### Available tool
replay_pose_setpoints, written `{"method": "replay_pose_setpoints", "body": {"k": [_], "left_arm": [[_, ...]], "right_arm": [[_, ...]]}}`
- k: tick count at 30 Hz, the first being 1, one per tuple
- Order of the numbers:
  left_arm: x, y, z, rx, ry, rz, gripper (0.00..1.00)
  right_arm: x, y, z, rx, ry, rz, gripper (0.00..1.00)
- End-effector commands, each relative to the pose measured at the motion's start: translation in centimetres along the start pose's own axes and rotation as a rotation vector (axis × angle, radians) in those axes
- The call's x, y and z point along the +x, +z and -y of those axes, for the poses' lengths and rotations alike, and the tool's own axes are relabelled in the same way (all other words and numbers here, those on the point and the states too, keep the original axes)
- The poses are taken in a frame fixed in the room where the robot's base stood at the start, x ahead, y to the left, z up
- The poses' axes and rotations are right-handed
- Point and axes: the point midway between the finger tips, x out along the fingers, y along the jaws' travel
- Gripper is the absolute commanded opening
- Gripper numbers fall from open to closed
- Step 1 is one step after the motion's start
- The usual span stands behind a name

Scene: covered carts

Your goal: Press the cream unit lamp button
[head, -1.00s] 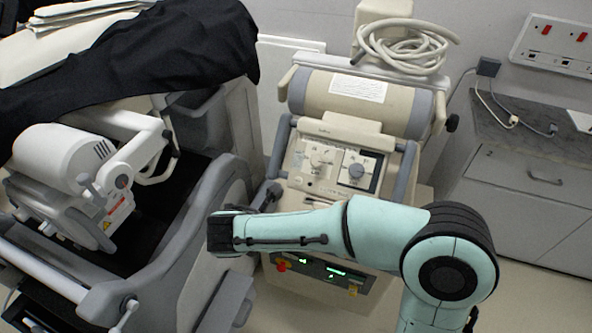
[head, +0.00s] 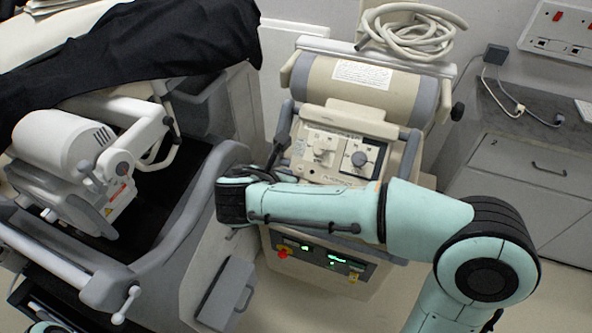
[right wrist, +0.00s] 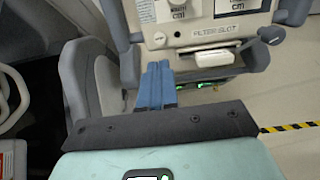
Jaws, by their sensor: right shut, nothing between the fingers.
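The cream unit (head: 345,118) stands in the middle of the head view, with a tilted control face of knobs and a lower dark panel with green displays. Its face also shows at the top of the right wrist view (right wrist: 185,35), with a small round button or knob (right wrist: 158,38) left of the "FILTER SLOT" label. I cannot tell which control is the lamp button. My right gripper (right wrist: 155,75) is shut and empty, its blue fingers pointing at the face's lower left edge. In the head view my right forearm covers the unit's lower front. My left gripper is not in view.
A large grey-white machine (head: 165,235) under a black cover (head: 150,50) stands close on the left. A coiled hose (head: 415,35) lies on top of the cream unit. A grey drawer cabinet (head: 530,165) stands at the right, with open floor before it.

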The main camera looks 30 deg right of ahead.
Motion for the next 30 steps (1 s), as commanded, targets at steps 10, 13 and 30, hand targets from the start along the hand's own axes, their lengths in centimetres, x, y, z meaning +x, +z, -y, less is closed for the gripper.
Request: {"method": "replay_pose_setpoints", "body": {"k": [10, 13, 30], "left_arm": [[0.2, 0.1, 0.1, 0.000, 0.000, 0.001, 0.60], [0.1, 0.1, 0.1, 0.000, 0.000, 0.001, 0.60], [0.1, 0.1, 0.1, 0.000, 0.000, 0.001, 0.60]], "right_arm": [[7.3, -0.1, 0.1, -0.001, -0.004, -0.002, 0.00], [8.7, -0.1, 0.1, -0.001, -0.003, -0.002, 0.00], [10.2, -0.1, 0.0, 0.000, -0.001, -0.001, 0.00]]}}
